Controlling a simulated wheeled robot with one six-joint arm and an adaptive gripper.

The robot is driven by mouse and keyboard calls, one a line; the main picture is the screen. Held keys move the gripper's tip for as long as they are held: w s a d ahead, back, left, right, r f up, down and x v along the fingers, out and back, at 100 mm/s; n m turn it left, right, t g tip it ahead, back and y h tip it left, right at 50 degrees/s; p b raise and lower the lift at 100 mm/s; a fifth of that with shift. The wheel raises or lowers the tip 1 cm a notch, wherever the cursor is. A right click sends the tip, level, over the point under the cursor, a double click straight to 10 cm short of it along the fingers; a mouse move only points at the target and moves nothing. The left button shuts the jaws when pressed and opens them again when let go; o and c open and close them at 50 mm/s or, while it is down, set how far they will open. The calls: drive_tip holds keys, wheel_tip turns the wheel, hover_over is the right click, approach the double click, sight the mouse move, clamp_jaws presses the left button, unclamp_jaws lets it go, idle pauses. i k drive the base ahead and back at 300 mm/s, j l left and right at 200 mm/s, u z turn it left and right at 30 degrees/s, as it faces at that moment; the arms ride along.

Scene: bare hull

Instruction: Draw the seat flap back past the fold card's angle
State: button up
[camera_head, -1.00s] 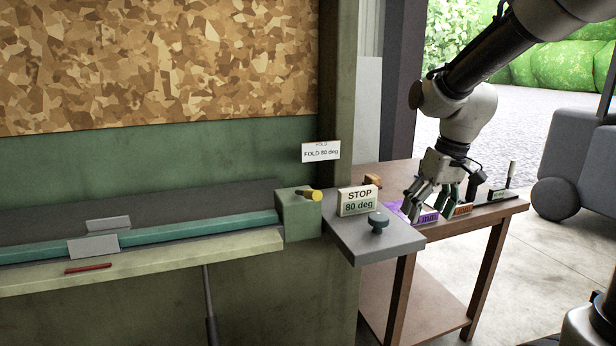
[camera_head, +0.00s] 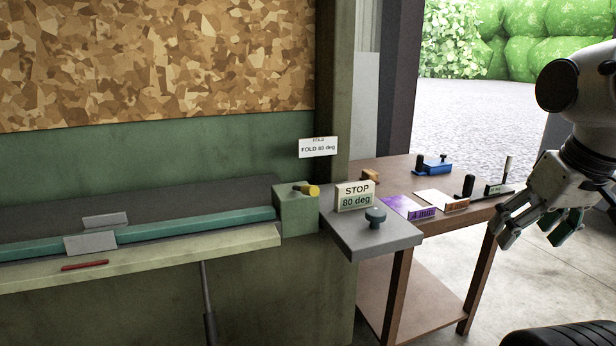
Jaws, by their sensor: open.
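The fold card (camera_head: 318,147) hangs on the green post and reads "FOLD 80 deg". A stop sign card (camera_head: 355,196) reading "STOP 80 deg" stands on a grey side shelf (camera_head: 350,240), behind a dark round knob (camera_head: 376,217). On the left a long dark panel (camera_head: 150,205), perhaps the seat flap, lies behind a teal bar (camera_head: 190,225). Two pale plates (camera_head: 91,244) sit along the bar. My gripper (camera_head: 528,232) is at the right, open and empty, pointing down, clear of the bench and the side table.
A wooden side table (camera_head: 395,170) holds a purple card (camera_head: 405,207), an orange-labelled card (camera_head: 440,200), a blue block (camera_head: 432,165) and dark upright pieces. A yellow-ended green block (camera_head: 296,212) ends the bar. A red strip (camera_head: 85,265) lies on the front ledge.

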sight(103, 241)
drive_tip(key=u, duration=1.55)
